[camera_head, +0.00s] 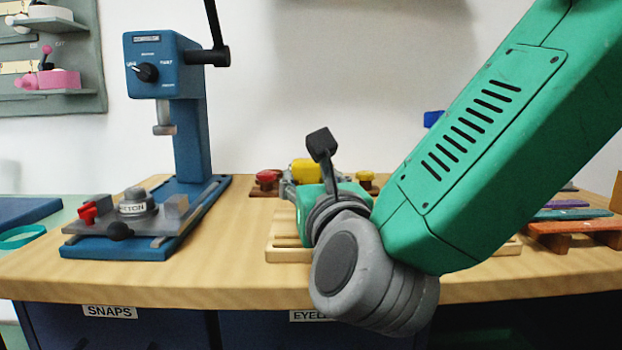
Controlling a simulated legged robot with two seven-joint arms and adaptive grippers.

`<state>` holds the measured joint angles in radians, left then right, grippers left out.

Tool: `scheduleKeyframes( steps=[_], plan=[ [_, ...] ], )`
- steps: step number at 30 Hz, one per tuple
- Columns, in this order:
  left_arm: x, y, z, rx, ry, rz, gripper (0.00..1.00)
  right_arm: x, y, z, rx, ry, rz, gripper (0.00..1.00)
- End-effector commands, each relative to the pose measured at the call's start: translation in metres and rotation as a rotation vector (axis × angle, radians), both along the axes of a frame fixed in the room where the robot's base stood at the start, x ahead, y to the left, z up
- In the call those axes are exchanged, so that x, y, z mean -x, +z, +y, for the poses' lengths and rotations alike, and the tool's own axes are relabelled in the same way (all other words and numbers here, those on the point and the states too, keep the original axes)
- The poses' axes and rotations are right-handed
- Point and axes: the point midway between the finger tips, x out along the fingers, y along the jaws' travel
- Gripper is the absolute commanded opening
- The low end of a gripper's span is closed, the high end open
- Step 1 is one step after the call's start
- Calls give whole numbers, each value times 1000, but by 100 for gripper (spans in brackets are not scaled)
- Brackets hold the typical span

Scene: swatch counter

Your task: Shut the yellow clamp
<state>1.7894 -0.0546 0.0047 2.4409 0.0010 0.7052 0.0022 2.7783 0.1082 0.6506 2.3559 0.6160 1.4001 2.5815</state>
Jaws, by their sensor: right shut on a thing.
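The yellow clamp (304,167) is at the back middle of the counter, with a yellow part and grey metal showing beside my right gripper. My right arm comes in from the right, and its wrist covers most of the clamp's front and base. My right gripper (318,178) is at the clamp, shut on it; its fingertips and the exact place of contact are mostly hidden. A dark block on a short stem stands up by the gripper; I cannot tell what it belongs to. My left gripper is not in view.
A blue press (188,140) with a black lever stands on the left. Red (267,177) and yellow (365,177) knobs sit either side of the clamp. A slatted wooden board (286,250) lies under my wrist. An orange rack (572,232) is at the right.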

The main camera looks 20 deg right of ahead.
Motion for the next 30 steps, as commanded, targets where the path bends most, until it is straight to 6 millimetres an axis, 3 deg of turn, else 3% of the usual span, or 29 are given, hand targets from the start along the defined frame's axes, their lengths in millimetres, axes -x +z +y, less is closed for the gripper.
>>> scheduleKeyframes(
  steps=[14, 15, 16, 26, 30],
  plan=[
    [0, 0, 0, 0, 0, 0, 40, 2, -4, 0, 7, 1, -3, 14],
    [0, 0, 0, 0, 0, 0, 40, 2, -4, 0, 7, 1, -3, 56],
    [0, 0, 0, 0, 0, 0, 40, 1, -4, 0, 7, 1, -3, 63],
    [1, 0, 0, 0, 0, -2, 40, 1, 0, 0, 5, 0, -9, 63],
    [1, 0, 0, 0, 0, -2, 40, 0, 15, -1, 2, -1, -11, 63]
  ],
)
